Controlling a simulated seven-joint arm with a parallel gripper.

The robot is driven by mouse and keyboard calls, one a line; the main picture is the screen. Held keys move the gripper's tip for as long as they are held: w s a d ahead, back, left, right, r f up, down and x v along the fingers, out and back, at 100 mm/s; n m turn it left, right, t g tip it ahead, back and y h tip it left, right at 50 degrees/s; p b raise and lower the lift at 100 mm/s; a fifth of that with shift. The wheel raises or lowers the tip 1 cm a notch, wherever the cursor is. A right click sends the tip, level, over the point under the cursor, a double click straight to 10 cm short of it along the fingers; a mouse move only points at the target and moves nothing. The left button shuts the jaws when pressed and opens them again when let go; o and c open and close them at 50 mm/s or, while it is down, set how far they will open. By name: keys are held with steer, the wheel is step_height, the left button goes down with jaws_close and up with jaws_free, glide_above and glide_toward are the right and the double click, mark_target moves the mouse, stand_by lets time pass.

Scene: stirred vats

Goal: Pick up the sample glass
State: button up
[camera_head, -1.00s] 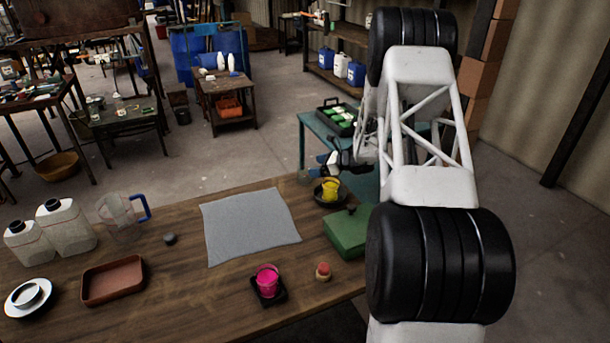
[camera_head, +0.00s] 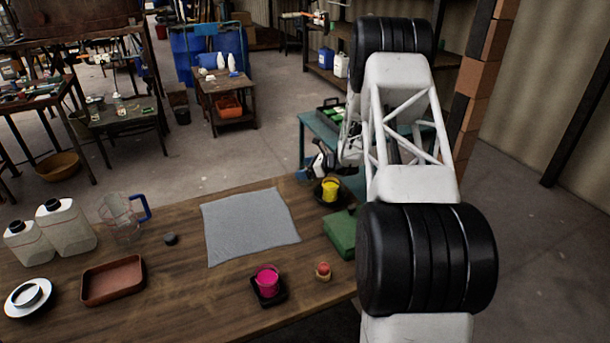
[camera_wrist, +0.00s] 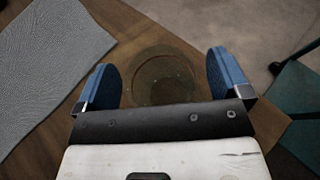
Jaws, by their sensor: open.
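The sample glass (camera_wrist: 160,72) shows in the wrist view as a clear round vessel, seen from above at the corner of the wooden table. My gripper (camera_wrist: 164,80) is open, with its two blue fingers apart, one to the left and one to the right of the glass. The glass lies between them in the picture; I cannot tell how far below the fingertips it is. In the head view my gripper (camera_head: 308,172) is at the table's far right corner, and I cannot clearly make out the glass there.
A yellow cup (camera_head: 331,189) in a dark dish stands close to my gripper. A green box (camera_head: 341,232), a grey cloth (camera_head: 250,226), a pink cup (camera_head: 267,280) and a red-topped piece (camera_head: 323,271) are on the wooden table (camera_head: 200,300). A teal table (camera_head: 318,131) stands behind.

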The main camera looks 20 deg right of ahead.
mark_target(305, 166)
steer(key=c, duration=1.2)
steer(key=shift+r, duration=0.15)
steer(key=shift+r, duration=4.9)
